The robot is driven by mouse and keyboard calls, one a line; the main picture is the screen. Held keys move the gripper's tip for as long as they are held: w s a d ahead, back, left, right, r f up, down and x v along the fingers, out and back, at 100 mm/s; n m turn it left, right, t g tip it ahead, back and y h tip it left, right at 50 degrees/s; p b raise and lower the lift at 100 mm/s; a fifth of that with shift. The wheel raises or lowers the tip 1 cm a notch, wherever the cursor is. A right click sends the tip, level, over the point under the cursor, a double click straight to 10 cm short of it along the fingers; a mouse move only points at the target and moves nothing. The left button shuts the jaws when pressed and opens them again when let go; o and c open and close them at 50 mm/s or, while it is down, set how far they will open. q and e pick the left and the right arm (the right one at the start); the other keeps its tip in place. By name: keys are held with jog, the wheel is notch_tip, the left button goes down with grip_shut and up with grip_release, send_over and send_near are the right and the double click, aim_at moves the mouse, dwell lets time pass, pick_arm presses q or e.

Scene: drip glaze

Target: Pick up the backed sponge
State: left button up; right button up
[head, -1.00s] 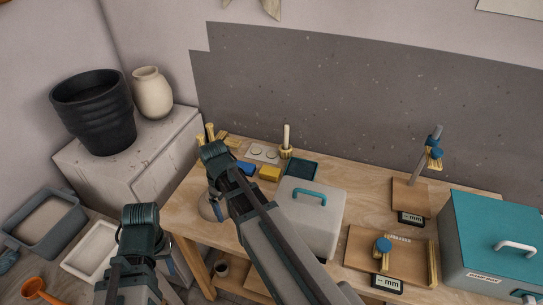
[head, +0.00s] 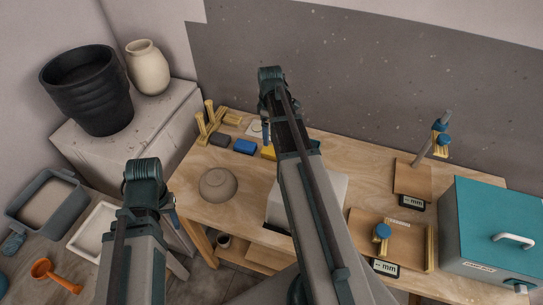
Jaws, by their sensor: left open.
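A yellow block (head: 268,153), a blue block (head: 245,146) and a dark block (head: 219,139) lie in a row at the back left of the wooden workbench. I cannot tell from their visible faces which is the backed sponge. The yellow block is partly hidden behind my right arm. My left gripper (head: 174,213) is open, mostly hidden by its own arm at the lower left, left of the bench and well away from the blocks. My right arm reaches up across the middle, and its jaws cannot be made out.
A round grey-beige bowl (head: 218,185) stands at the bench's left. A pale box (head: 334,195) is largely behind my right arm. Yellow stands (head: 209,122) are at the back left corner. A teal-lidded case (head: 495,225) fills the right end. Bare wood lies around the bowl.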

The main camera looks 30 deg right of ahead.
aim_at(269, 150)
notch_tip(269, 150, down, 6)
jog(key=b, duration=0.5)
jog(key=shift+f, duration=0.25)
jog(key=f+b, duration=0.1)
jog(key=b, duration=0.1)
jog(key=f+b, duration=0.1)
jog(key=f, duration=0.1)
jog(key=f+b, duration=0.2)
jog(key=shift+w+f+b, duration=0.1)
jog(key=shift+w+b, duration=0.2)
jog(key=shift+w, duration=0.1)
jog(key=shift+c, duration=0.3)
jog(key=c, duration=1.4)
jog(key=shift+r, duration=0.2)
